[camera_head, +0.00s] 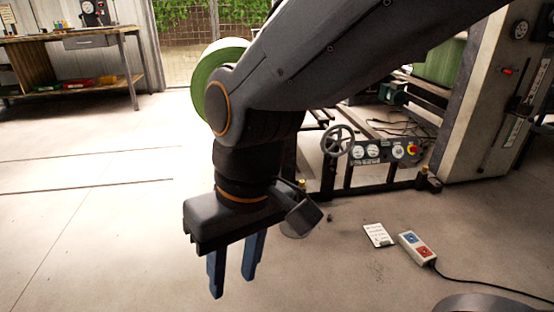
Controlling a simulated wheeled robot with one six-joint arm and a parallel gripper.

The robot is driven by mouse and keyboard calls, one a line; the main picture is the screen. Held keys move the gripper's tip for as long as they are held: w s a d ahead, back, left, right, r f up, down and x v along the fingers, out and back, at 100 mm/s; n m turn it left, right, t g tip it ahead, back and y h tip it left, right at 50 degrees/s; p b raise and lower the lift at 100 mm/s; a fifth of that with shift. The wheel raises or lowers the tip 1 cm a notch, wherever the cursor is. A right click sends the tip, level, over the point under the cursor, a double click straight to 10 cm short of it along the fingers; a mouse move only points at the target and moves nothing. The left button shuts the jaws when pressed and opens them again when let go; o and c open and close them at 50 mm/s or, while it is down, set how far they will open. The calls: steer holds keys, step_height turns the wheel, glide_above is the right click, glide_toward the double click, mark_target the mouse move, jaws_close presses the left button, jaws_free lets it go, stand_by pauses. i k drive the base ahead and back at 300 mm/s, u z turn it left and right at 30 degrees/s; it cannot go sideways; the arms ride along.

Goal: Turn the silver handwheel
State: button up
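The silver handwheel (337,140) is a spoked grey wheel on the front frame of the machine, just left of a panel of round gauges. It stands upright, faces me and looks unobstructed. My gripper (233,279) hangs in front of the machine, left of and lower in the picture than the handwheel. Its two blue fingers point down and are apart, with bare floor showing between them. It holds nothing and is clear of the wheel.
The gauge panel (384,151) has a red and yellow button. A control box (417,248) with a cable and a white card (378,235) lie on the floor. A green roll (213,77) is partly behind my arm. A workbench (75,45) stands back left. The left floor is clear.

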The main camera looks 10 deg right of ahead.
mark_target(337, 137)
steer(key=u, duration=0.05)
steer(key=i, duration=0.6)
steer(key=z, duration=0.45)
steer(key=k, duration=0.5)
steer(key=z, duration=2.05)
steer(key=i, duration=0.95)
steer(key=u, duration=1.95)
